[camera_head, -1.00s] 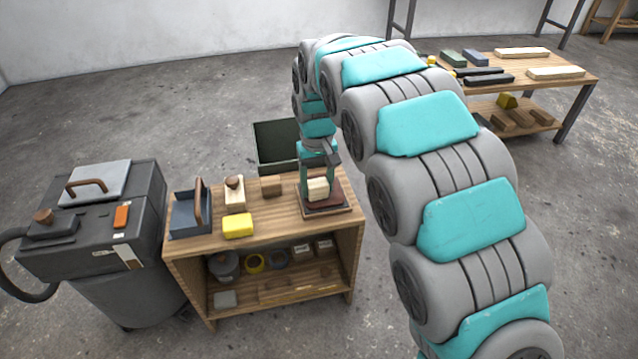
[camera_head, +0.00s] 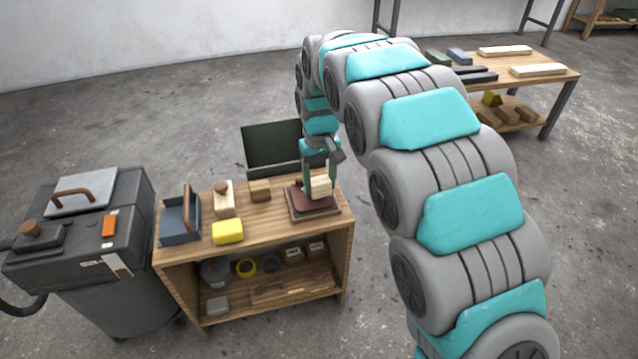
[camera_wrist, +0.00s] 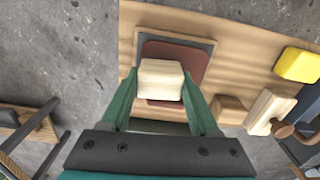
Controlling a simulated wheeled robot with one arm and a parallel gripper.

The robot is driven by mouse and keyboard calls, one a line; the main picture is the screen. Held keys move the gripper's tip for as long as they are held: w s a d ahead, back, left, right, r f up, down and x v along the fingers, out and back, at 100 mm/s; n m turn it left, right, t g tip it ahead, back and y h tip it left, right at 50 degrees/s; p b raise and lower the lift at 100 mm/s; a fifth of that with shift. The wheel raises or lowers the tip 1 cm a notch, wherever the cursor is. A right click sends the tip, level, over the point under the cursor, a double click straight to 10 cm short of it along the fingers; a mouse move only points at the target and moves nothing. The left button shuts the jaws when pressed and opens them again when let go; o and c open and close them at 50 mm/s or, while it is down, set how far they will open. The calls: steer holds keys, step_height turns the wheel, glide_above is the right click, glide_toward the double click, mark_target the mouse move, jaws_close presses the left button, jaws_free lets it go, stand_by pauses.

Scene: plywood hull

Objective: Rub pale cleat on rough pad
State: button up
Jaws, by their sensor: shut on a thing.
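The pale cleat (camera_head: 320,186) is a small cream wooden block. My gripper (camera_head: 319,180) is shut on it, with one finger on either side. In the wrist view the cleat (camera_wrist: 160,80) sits between the green fingers of my gripper (camera_wrist: 160,88). The rough pad (camera_head: 304,203) is a dark red-brown sheet on a framed board at the right end of the bench. The cleat is over the right part of the pad; I cannot tell whether it touches. In the wrist view the pad (camera_wrist: 188,60) shows around the cleat, partly hidden by it.
On the wooden bench (camera_head: 255,228) are a yellow block (camera_head: 228,232), a brown block (camera_head: 260,190), a pale block with a knob (camera_head: 223,203) and a blue-grey tray (camera_head: 178,228). A dark green bin (camera_head: 270,147) stands behind. A grey machine (camera_head: 75,240) stands left.

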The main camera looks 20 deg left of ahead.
mark_target(319, 180)
steer(key=shift+r+p, duration=0.85)
steer(key=shift+r, duration=2.2)
